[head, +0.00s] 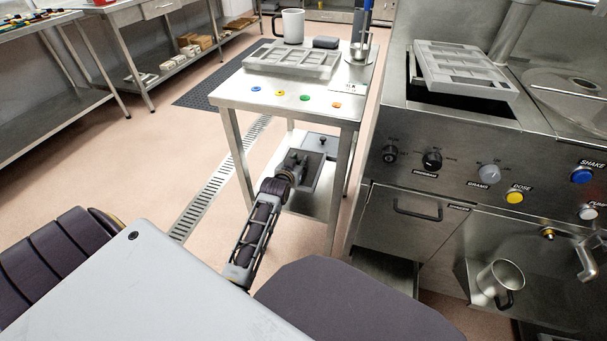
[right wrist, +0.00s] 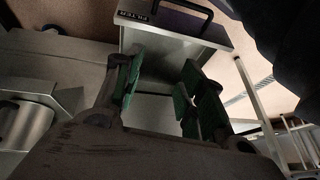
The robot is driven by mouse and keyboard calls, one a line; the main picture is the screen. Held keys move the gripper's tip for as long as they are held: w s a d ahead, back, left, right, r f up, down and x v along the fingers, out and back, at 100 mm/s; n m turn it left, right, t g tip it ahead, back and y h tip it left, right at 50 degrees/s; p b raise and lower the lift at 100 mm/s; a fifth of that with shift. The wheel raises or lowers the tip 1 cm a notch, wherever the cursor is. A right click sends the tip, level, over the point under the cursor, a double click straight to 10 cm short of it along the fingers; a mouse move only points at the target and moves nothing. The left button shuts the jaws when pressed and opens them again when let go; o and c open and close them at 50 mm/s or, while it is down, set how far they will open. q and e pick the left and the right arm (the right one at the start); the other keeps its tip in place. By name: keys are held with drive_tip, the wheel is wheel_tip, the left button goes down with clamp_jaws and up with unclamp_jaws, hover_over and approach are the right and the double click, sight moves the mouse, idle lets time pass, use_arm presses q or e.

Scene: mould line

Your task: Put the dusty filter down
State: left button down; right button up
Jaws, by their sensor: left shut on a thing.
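In the head view my left gripper (head: 295,162) is low at the small steel table, by its lower shelf. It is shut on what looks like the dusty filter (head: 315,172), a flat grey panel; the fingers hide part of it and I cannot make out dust. The panel is over the lower shelf (head: 293,204); I cannot tell if it touches. My right gripper (right wrist: 158,90) shows in the right wrist view, its green-padded fingers apart with nothing between them. The filter drawer (right wrist: 175,32), with a black handle, is just beyond them; it also shows in the head view (head: 405,215).
The steel machine (head: 440,120) stands close on the right, with a metal jug (head: 500,280) low down. Table legs flank my left gripper.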

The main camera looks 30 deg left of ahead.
use_arm(q)
wheel_tip(320, 180, down, 6)
drive_tip(key=shift+r+b, duration=0.1)
drive_tip(key=shift+b, duration=1.1)
use_arm(e)
drive_tip(key=shift+m+t+y, duration=0.3)
drive_tip(key=shift+t, duration=0.2)
drive_tip(key=f, duration=0.2)
drive_tip(key=a+f, duration=0.1)
drive_tip(key=f, duration=0.2)
drive_tip(key=shift+w+a+f, duration=0.2)
drive_tip(key=shift+f, duration=0.1)
use_arm(q)
drive_tip(key=shift+f+b, duration=0.35)
drive_tip(key=shift+f, duration=0.75)
drive_tip(key=shift+f+b, duration=0.6)
drive_tip(key=shift+f, duration=0.15)
use_arm(e)
drive_tip(key=f, duration=0.3)
drive_tip(key=shift+a+f+t+y, duration=0.3)
drive_tip(key=shift+a+t, duration=0.05)
drive_tip(key=shift+t, duration=0.05)
use_arm(q)
drive_tip(key=c, duration=1.1)
unclamp_jaws()
drive_tip(key=shift+f, duration=0.1)
